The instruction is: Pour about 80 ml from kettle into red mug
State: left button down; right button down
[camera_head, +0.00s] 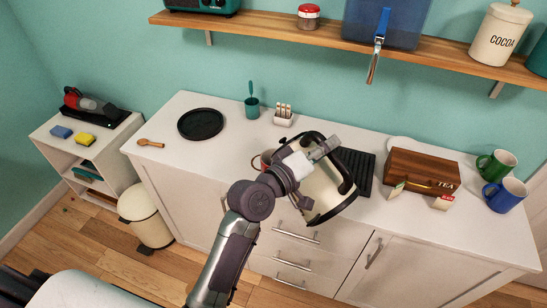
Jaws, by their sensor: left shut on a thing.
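The cream kettle (319,193) with black trim and a black handle is held up in front of the counter. My left gripper (318,151) is shut on the kettle at its upper part; the exact contact is partly hidden. The kettle looks tilted. The red mug (257,160) stands on the counter just left of the kettle, mostly hidden behind my gripper and the kettle; only part of its rim and handle shows. Its inside and any liquid cannot be seen. My right gripper is not in view.
On the white counter (172,166) are a round black plate (201,124), a toast rack (283,116), a black ribbed mat (363,170), a wooden tea box (422,172), and green (496,164) and blue (505,194) mugs. A wooden shelf (270,34) runs above. The counter's front left is mostly clear.

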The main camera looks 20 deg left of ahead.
aim_at(347, 182)
pick_arm(q)
jog(key=shift+s+d+f+m, duration=0.15)
jog(key=shift+d+f+m, duration=0.05)
jog(key=shift+d+m, duration=0.1)
jog(key=s+d+f+m, duration=0.1)
jog(key=d+m, duration=0.1)
jog(key=s+d+f+m, duration=0.1)
jog(key=d+m, duration=0.1)
jog(key=s+d+f+m, duration=0.1)
jog(key=d+m, duration=0.1)
jog(key=shift+s+f, duration=0.2)
jog(key=shift+s, duration=0.1)
jog(key=s+d+f+m+b, duration=0.2)
jog(key=d+f+m, duration=0.1)
jog(key=f+m, duration=0.3)
jog(key=shift+d+f+b, duration=0.3)
jog(key=shift+d+f, duration=0.05)
jog(key=shift+f, duration=0.55)
